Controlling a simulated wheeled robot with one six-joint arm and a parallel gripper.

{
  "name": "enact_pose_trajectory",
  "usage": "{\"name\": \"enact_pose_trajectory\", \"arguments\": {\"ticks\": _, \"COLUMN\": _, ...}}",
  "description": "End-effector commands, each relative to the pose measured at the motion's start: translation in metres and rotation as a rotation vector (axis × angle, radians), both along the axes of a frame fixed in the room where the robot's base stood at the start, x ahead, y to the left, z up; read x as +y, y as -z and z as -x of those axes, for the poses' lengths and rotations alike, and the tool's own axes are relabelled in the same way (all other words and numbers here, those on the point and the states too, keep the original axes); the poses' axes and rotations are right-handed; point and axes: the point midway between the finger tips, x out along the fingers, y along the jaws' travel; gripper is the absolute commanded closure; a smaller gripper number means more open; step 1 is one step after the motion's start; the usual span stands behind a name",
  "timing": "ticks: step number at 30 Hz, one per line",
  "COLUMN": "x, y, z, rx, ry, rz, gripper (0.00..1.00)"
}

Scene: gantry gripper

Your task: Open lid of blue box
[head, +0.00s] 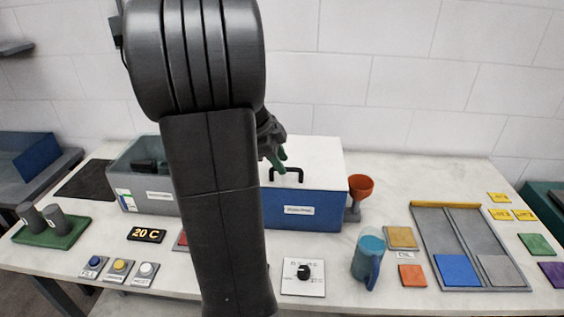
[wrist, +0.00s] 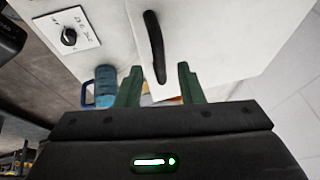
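The blue box (head: 305,211) stands at the back middle of the table, with a white lid (head: 318,160) lying shut on top. A black arched handle (head: 286,171) sits on the lid near its front edge; it also shows in the wrist view (wrist: 153,46). My gripper (head: 277,160) is over the lid, beside the handle. In the wrist view its two green fingers (wrist: 157,82) are spread apart, with the handle's near end close between their tips. Nothing appears held. My arm hides part of the box's left side.
A grey open bin (head: 128,186) stands left of the box. An orange funnel-like cup (head: 360,187) is close to the box's right side. A blue mug (head: 368,257), a dial panel (head: 303,277) and a grey tray (head: 431,236) are toward the front and right. A wall rises behind.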

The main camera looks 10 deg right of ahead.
Motion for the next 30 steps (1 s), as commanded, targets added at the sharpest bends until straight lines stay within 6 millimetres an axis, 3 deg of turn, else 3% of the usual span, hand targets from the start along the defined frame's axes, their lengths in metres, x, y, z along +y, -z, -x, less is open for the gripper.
{"name": "enact_pose_trajectory", "arguments": {"ticks": 4, "x": -0.0048, "y": 0.0098, "z": -0.0001, "rx": 0.0, "ry": 0.001, "rz": 0.0, "gripper": 0.66}}
{"name": "enact_pose_trajectory", "arguments": {"ticks": 13, "x": -0.0056, "y": 0.0117, "z": -0.0004, "rx": 0.0, "ry": 0.001, "rz": 0.0, "gripper": 0.66}}
{"name": "enact_pose_trajectory", "arguments": {"ticks": 19, "x": -0.0054, "y": 0.0116, "z": -0.0004, "rx": 0.0, "ry": 0.0, "rz": 0.0, "gripper": 1.0}}
{"name": "enact_pose_trajectory", "arguments": {"ticks": 30, "x": -0.0058, "y": 0.0038, "z": -0.002, "rx": 0.018, "ry": 0.0, "rz": -0.005, "gripper": 1.0}}
